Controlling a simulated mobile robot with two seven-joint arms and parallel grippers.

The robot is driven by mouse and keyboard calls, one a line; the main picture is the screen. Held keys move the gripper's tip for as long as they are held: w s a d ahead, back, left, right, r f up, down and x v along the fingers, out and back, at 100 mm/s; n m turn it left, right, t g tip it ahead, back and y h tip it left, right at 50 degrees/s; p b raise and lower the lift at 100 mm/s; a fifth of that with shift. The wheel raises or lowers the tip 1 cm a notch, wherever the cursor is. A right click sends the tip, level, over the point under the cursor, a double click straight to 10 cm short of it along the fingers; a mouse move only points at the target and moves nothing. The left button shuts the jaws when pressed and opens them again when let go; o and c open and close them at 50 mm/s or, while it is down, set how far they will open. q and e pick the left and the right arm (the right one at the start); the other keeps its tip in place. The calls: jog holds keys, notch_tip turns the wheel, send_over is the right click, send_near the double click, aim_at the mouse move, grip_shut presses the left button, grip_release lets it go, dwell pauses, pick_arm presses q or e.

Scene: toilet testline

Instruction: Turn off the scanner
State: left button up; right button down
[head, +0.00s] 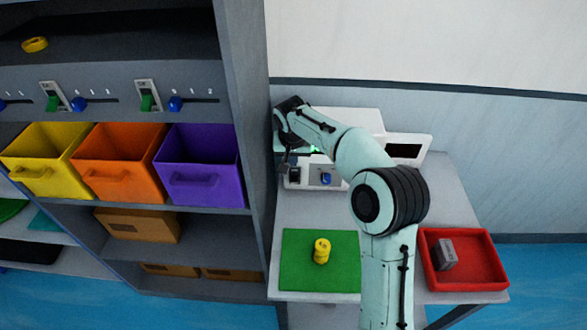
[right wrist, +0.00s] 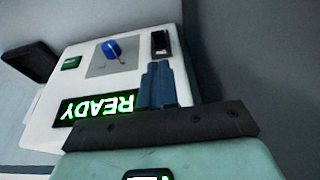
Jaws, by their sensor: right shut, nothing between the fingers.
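The scanner (head: 362,117) is a white machine at the back of the table, partly hidden by my right arm. In the right wrist view the scanner (right wrist: 75,80) shows a lit green READY display (right wrist: 98,107), a blue knob (right wrist: 112,49) on a grey panel and a black switch (right wrist: 160,43). The knob (head: 326,179) and switch (head: 295,175) also show on its front in the head view. My right gripper (head: 291,162) is shut and empty, just above the switch. In the right wrist view its blue fingertips (right wrist: 157,68) point at the switch; contact cannot be told.
A green mat (head: 295,275) with a yellow object (head: 321,251) and a red tray (head: 484,284) with a grey object (head: 445,254) lie at the table's front. A shelf unit (head: 245,100) with coloured bins stands close on the left. A dark screen (head: 404,151) sits at the scanner's right.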

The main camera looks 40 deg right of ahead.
aim_at(294, 178)
jog(key=x, duration=1)
jog(key=shift+r, duration=0.1)
